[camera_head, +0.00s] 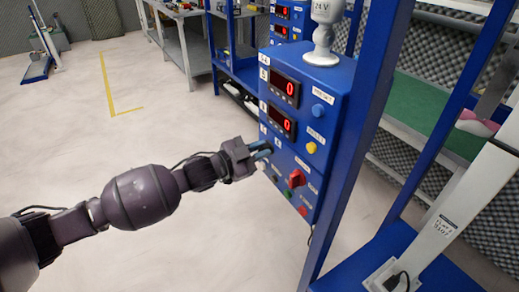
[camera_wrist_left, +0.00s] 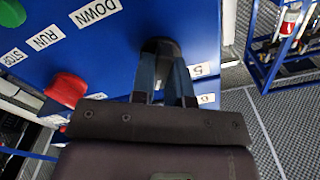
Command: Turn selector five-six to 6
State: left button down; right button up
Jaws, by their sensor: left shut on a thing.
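The blue control panel (camera_head: 300,130) stands in the middle of the head view, with lit red displays and several knobs and buttons. My left gripper (camera_head: 265,155) reaches its left lower part, with its fingertips at the panel face. In the left wrist view the gripper's fingers (camera_wrist_left: 167,80) are shut on a black round selector knob (camera_wrist_left: 160,47). Labels reading 5 (camera_wrist_left: 200,69) and 6 (camera_wrist_left: 207,99) sit beside it on the right. The knob's pointer is hidden by the fingers, so its setting cannot be told. My right gripper is not in view.
A blue frame post (camera_head: 365,110) stands at the panel's right. Open floor lies left.

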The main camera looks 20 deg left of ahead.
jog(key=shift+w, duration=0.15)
pick_arm(q)
jog(key=c, duration=1.1)
grip_release()
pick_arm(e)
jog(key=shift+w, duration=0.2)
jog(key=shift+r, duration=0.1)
pick_arm(q)
jog(key=p+v, duration=0.2)
jog(key=v, duration=0.8)
jog(key=shift+s+a, duration=0.25)
jog(key=shift+s, duration=0.1)
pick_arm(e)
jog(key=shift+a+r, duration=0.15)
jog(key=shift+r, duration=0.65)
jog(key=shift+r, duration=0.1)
